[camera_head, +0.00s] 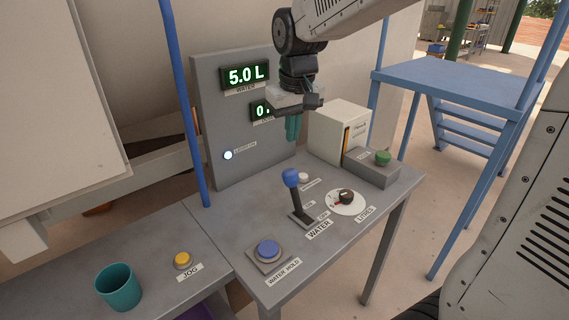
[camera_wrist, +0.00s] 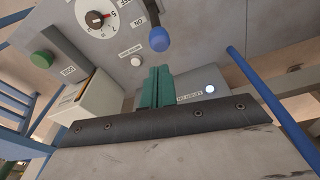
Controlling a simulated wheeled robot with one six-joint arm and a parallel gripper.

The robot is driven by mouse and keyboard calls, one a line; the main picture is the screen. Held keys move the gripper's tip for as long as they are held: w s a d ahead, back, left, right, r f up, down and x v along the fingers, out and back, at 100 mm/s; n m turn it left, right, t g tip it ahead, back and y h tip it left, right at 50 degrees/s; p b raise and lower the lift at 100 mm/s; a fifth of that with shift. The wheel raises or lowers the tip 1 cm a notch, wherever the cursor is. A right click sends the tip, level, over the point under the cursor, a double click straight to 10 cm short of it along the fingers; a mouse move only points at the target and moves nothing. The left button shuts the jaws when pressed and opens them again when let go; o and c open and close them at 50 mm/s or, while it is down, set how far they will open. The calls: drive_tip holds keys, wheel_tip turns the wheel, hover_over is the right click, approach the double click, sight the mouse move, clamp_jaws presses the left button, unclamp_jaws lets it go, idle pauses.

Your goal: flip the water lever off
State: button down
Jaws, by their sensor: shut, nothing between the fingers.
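The water lever (camera_head: 296,200) has a blue knob on a dark stem and stands in a slot on the grey table, above a "WATER" label. It leans back, away from the label's "OFF" side. In the wrist view its blue knob (camera_wrist: 158,39) is at the top, beyond my fingertips. My gripper (camera_head: 292,130) is shut and empty, with teal fingers pointing down. It hangs in the air behind and above the lever, apart from it. The closed fingers also show in the wrist view (camera_wrist: 157,86). The display panel (camera_head: 225,125) reads 5.0 L for water; the lower readout is partly hidden by my gripper.
A green button box (camera_head: 381,160) and white box (camera_head: 337,132) stand behind right. A blue post (camera_head: 187,110) rises at left. A yellow button (camera_head: 183,259) and teal cup (camera_head: 118,287) are front left.

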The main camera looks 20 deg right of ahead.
drive_tip(key=w+f, duration=0.2)
drive_tip(key=w, duration=0.5)
drive_tip(key=shift+a+f, duration=0.4)
wheel_tip(320, 180, down, 9)
drive_tip(key=s, duration=0.2)
drive_tip(key=shift+s+d, duration=0.2)
drive_tip(key=shift+d, duration=0.1)
